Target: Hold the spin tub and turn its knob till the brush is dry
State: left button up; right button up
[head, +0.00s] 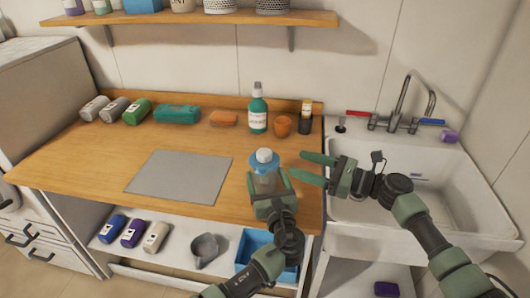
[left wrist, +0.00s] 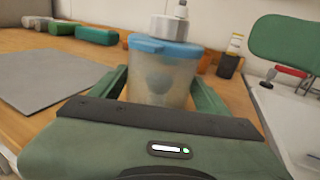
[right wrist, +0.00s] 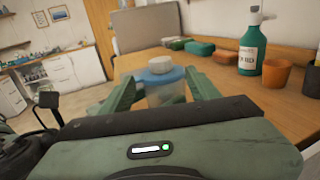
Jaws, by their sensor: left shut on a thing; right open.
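The spin tub (head: 264,180) stands upright on the wooden counter near its front right. It is a cloudy clear tub with a blue lid (head: 264,160) and a white knob (head: 264,155) on top. My left gripper (head: 268,190) is shut around the tub's body; the left wrist view shows the tub (left wrist: 160,80) between its fingers. A blurred shape shows inside, but I cannot tell whether it is the brush or how dry it is. My right gripper (head: 312,170) is open and empty, to the right of the tub. In the right wrist view the knob (right wrist: 160,65) shows beyond its fingers.
A grey mat (head: 180,177) lies to the left. The sink (head: 400,190) is at the right. A blue bin (head: 262,255) sits on the shelf below.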

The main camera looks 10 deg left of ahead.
aim_at(271, 156)
jog(key=x, duration=1.1)
jog(key=shift+w+a, duration=0.1)
jog(key=shift+a, duration=0.2)
grip_shut()
jog(key=shift+f, duration=0.1)
jog(key=shift+a+f+m+t, duration=0.1)
jog(key=shift+m+t, duration=0.3)
